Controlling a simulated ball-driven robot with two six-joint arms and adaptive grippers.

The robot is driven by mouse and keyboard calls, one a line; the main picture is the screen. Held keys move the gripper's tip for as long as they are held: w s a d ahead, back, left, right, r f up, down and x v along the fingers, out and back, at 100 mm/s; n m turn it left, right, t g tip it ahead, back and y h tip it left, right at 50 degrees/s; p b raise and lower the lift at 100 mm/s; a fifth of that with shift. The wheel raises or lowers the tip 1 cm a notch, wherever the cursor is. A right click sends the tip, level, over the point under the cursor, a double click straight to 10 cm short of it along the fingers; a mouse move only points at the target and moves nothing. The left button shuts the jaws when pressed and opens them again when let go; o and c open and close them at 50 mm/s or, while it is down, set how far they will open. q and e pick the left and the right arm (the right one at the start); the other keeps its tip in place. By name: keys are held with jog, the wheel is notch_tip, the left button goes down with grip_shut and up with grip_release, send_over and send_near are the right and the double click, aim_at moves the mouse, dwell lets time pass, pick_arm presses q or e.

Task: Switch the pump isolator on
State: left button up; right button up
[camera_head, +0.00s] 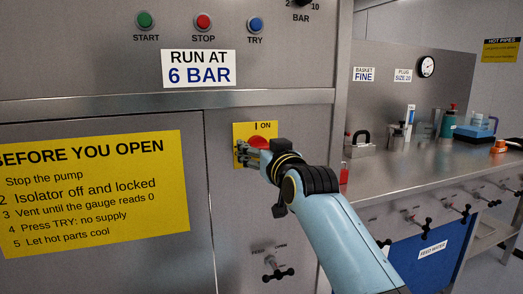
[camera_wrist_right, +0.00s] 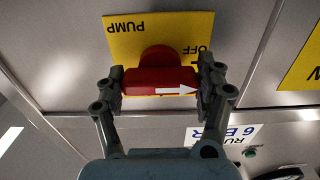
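The pump isolator is a red rotary handle (camera_wrist_right: 150,79) on a yellow plate (camera_wrist_right: 120,38) on the grey cabinet front. The plate (camera_head: 240,131) also shows in the head view, with "I ON" at its top; the red handle (camera_head: 259,141) is partly hidden by my gripper. In the wrist view the handle's white arrow points right, towards the OFF marking. My right gripper (camera_head: 252,153) reaches the handle from the front. In the wrist view its two fingers (camera_wrist_right: 160,82) are at the handle's two ends and appear to touch them. My left gripper is not in view.
Above the plate are a "RUN AT 6 BAR" label (camera_head: 198,68) and START (camera_head: 145,20), STOP (camera_head: 204,22) and TRY (camera_head: 255,25) buttons. A drain-type black valve handle (camera_head: 278,274) is below. A yellow notice (camera_head: 90,190) is left. A steel counter (camera_head: 420,165) stands right.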

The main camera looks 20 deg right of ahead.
jog(key=c, duration=0.4)
jog(key=shift+o, duration=0.2)
jog(key=m+p, duration=0.3)
jog(key=m, duration=0.1)
jog(key=shift+r+p, duration=0.15)
jog(key=shift+p, duration=0.25)
jog(key=m+p, duration=0.4)
jog(key=m, duration=0.2)
jog(key=shift+m+p, duration=0.35)
jog(key=shift+m, duration=0.05)
jog(key=m+p, duration=0.1)
jog(key=m, duration=0.2)
jog(key=shift+m+p, duration=0.3)
jog(key=shift+p, duration=0.05)
jog(key=shift+m, duration=1.6)
jog(key=shift+m+p, duration=0.3)
